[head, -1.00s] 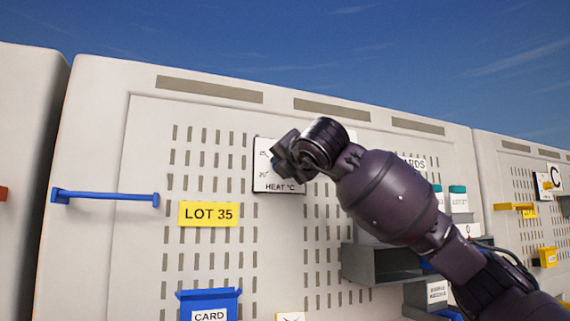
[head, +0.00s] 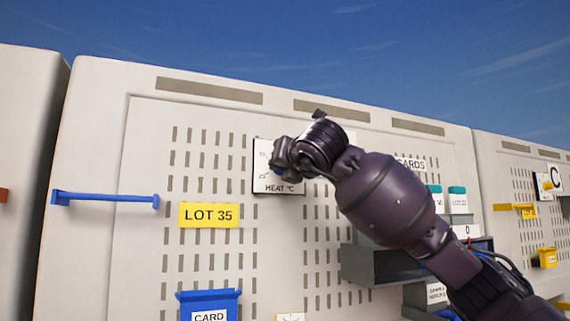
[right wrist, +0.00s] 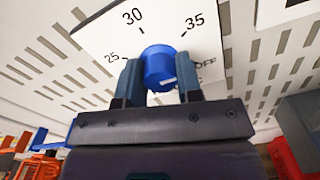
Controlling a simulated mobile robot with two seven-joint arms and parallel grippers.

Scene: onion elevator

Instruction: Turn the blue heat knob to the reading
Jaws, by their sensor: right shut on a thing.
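The blue heat knob (right wrist: 158,68) sits on a white dial plate (right wrist: 105,40) marked 25, 30, 35 and OFF in the right wrist view. A pale mark shows low on the knob's face, towards its lower right. My right gripper (right wrist: 160,82) is shut on the knob, one finger on each side. My left gripper is not in view.
The plate is on a pale slotted panel. A blue bar (head: 105,199), a yellow LOT 35 sign (head: 208,215) and a blue CARD bin (head: 209,300) are to the left and below. A grey shelf (head: 375,267) is below my right forearm.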

